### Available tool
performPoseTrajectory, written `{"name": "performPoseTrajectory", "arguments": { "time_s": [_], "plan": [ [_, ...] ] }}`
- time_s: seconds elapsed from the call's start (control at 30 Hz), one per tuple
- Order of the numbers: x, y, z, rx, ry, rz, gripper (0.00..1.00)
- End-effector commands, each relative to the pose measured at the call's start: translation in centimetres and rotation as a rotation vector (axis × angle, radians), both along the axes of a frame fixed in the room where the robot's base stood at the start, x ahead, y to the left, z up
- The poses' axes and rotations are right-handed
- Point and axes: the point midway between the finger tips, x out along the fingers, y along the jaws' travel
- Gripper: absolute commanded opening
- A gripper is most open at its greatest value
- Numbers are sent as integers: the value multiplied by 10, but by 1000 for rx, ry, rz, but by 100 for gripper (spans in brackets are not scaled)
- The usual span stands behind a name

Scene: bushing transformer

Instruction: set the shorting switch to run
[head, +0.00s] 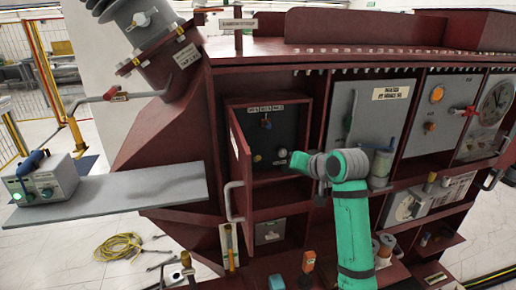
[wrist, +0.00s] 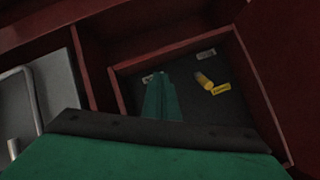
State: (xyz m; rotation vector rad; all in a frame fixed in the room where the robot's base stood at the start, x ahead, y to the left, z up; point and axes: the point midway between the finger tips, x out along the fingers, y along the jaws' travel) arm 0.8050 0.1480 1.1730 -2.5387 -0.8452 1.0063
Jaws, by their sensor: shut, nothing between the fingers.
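An open box with a dark panel (head: 268,140) is set in the red cabinet, its red door (head: 240,165) swung out to the left. The panel has a row of small labels, a small dark lever (head: 266,123) below them and round knobs lower down. In the wrist view my gripper (wrist: 160,77) is shut and empty, its green fingers over a dark recessed panel. A yellow handle (wrist: 203,80) with a yellow tag (wrist: 221,89) is right of the fingertips, apart from them. I cannot read the labels or tell which control is the shorting switch.
Red walls edge the recess (wrist: 120,92) in the wrist view. A grey panel with a bar handle (wrist: 30,100) is at left. In the head view, a grey shelf (head: 130,192) juts left with a meter box (head: 40,178). Jars and gauges fill the bays at right.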

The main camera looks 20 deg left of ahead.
Motion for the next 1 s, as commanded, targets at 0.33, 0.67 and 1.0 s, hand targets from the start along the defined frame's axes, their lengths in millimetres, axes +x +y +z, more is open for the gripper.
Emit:
{"name": "performPoseTrajectory", "arguments": {
  "time_s": [0.33, 0.67, 1.0],
  "plan": [
    [-31, 34, 102, -274, 54, 74, 0],
    [-48, 40, 135, -392, 81, 71, 0],
    [-48, 41, 135, -393, 81, 71, 0]
  ]
}}
